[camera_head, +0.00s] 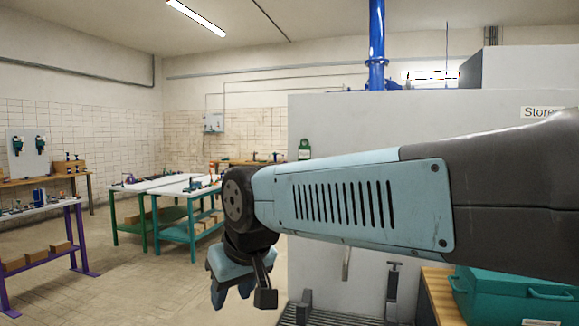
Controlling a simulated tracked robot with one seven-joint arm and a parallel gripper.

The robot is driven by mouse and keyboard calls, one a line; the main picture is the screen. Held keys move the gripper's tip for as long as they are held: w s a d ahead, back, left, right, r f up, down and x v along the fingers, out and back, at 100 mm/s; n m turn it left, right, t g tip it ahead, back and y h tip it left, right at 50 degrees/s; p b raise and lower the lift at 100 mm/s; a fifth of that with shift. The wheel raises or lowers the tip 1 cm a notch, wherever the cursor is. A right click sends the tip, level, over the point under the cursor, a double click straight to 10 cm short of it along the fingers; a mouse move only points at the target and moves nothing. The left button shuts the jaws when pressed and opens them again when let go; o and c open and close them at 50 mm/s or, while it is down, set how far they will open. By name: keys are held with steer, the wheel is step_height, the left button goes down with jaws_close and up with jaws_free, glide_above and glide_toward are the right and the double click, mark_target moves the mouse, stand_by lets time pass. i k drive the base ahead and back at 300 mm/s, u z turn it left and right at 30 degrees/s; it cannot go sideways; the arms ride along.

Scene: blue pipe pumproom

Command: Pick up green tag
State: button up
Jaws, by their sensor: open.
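My gripper (238,291) hangs from the end of my arm, pointing down, at the lower middle of the view. It is open, with nothing seen between its fingers. It is below and left of the tag in the picture and clear of it. My arm crosses the view below the tag and does not cover it.
The partition (350,120) fills the right half behind my arm. A teal case (500,290) sits on a wooden surface at lower right. Teal-legged (192,240) and purple-legged (75,235) tables stand left, with open tiled floor (130,285) before them.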

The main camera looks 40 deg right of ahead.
mark_target(304, 151)
steer(key=z, duration=0.25)
steer(key=i, duration=0.75)
steer(key=z, duration=0.35)
steer(key=k, duration=0.85)
steer(key=z, duration=0.25)
steer(key=i, duration=0.85)
steer(key=u, duration=0.15)
